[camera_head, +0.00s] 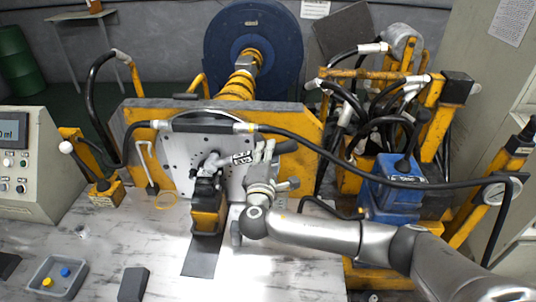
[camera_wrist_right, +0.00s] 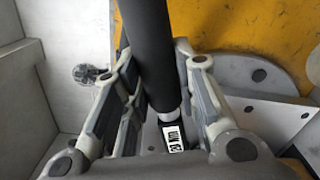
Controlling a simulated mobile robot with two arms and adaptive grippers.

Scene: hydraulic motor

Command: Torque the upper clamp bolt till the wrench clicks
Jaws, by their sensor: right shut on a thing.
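My right gripper (camera_head: 262,152) is shut on the torque wrench, whose black handle (camera_head: 287,146) sticks out to the right. The white label (camera_head: 242,158) on the wrench lies left of the fingers. In the right wrist view, the fingers (camera_wrist_right: 158,85) flank the dark handle (camera_wrist_right: 146,45), and the label (camera_wrist_right: 173,137) shows below it. The wrench points left toward a small grey-and-dark fitting (camera_head: 211,163) on the grey plate (camera_head: 176,148). I cannot make out the upper clamp bolt or whether the wrench head sits on it. My left gripper is not in view.
A yellow-and-black block (camera_head: 207,212) stands below the fitting. A black hose (camera_head: 330,157) arches across to the right above my arm. A blue unit (camera_head: 392,185) stands right. A grey tray (camera_head: 58,278) lies front left. The bench (camera_head: 120,245) is partly clear.

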